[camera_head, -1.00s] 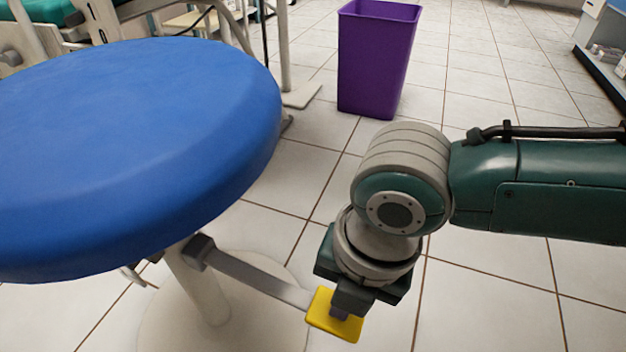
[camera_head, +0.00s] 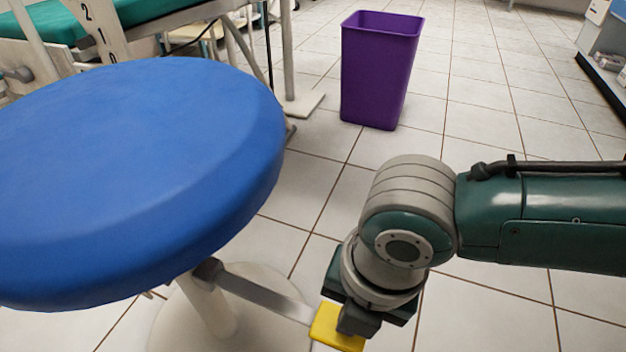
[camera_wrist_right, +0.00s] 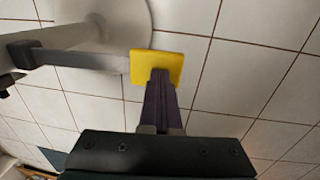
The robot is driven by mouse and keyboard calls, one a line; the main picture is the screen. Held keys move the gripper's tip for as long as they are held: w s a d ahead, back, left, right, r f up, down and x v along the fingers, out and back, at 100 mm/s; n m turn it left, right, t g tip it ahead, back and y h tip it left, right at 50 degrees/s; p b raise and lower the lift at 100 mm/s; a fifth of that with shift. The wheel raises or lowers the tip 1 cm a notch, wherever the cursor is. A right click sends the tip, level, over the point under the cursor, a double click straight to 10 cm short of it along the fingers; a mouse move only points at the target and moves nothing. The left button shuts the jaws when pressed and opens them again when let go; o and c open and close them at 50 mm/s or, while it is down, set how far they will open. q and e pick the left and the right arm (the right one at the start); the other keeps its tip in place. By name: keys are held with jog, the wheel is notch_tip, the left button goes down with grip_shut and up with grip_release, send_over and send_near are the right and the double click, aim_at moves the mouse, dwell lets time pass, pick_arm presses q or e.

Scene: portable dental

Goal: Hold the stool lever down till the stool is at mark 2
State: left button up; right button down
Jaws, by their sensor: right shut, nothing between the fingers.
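The stool has a round blue seat (camera_head: 130,170) at the left of the head view, on a pale column (camera_head: 208,308). Its grey lever (camera_head: 265,292) runs right to a yellow pad (camera_head: 330,327), which also shows in the wrist view (camera_wrist_right: 171,56). My right gripper (camera_head: 350,330) is shut and empty, with its fingertips (camera_wrist_right: 160,75) at the yellow pad. They appear to touch it; how far the lever is down I cannot tell. A pale scale (camera_head: 108,42) with the marks 2, 1 and 0 stands behind the seat. My left gripper is not in view.
A purple bin (camera_head: 378,75) stands on the tiled floor behind my right arm. A green-padded chair (camera_head: 150,12) is at the back left. A shelf unit (camera_head: 603,55) stands at the far right. The floor between the bin and the shelf is clear.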

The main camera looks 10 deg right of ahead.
jog(key=r+p, duration=0.1)
jog(key=r, duration=0.1)
jog(key=d+r+p, duration=0.1)
jog(key=r+p, duration=0.1)
jog(key=r, duration=0.1)
jog(key=shift+s+d+r, duration=0.15)
pick_arm(q)
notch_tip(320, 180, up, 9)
jog(key=p, duration=0.4)
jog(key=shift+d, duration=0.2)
pick_arm(e)
notch_tip(320, 180, up, 6)
jog(key=shift+s+d, duration=0.15)
jog(key=shift+s, duration=0.25)
jog(key=shift+r, duration=0.1)
